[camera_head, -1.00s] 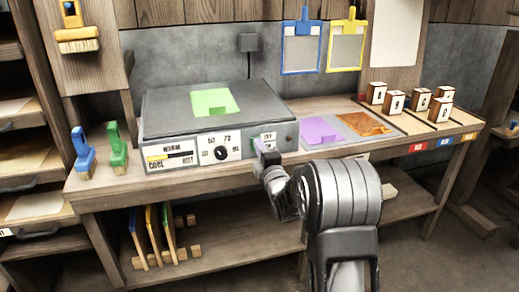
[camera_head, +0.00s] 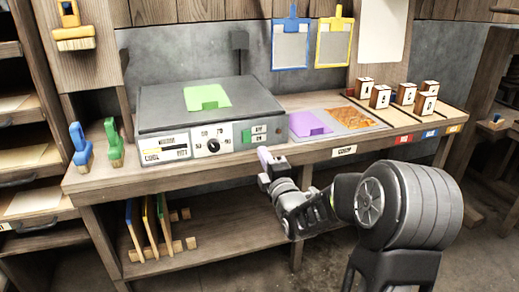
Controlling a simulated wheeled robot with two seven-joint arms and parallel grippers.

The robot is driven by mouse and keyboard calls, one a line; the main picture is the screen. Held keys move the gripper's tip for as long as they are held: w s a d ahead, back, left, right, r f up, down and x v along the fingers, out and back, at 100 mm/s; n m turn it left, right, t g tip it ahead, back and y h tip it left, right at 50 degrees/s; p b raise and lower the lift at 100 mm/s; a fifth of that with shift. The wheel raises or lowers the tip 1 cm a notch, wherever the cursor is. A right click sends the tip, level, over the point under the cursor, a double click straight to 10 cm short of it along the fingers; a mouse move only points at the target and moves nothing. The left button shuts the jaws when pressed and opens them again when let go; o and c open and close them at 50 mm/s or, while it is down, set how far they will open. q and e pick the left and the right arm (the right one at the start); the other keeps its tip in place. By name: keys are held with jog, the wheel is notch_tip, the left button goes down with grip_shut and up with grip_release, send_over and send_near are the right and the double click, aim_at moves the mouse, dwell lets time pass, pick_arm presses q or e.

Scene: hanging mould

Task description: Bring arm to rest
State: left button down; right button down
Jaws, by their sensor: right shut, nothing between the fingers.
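My right arm comes in from the lower right. Its gripper (camera_head: 265,157) is in front of the workbench's front edge, a little below the switch panel of the grey heating box (camera_head: 180,103). The right gripper is small in view, shut and empty, apart from the box and the bench top. My left gripper does not show.
The workbench (camera_head: 215,170) holds the box with a green sheet (camera_head: 207,96), a purple sheet (camera_head: 308,124), an orange sheet (camera_head: 352,117) and several wooden blocks (camera_head: 380,97). Blue and green brushes (camera_head: 115,142) stand at left. The lower shelf (camera_head: 225,232) holds upright boards.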

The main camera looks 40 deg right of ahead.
jog(key=shift+s+a, duration=0.1)
jog(key=shift+s, duration=0.15)
dwell(0.5)
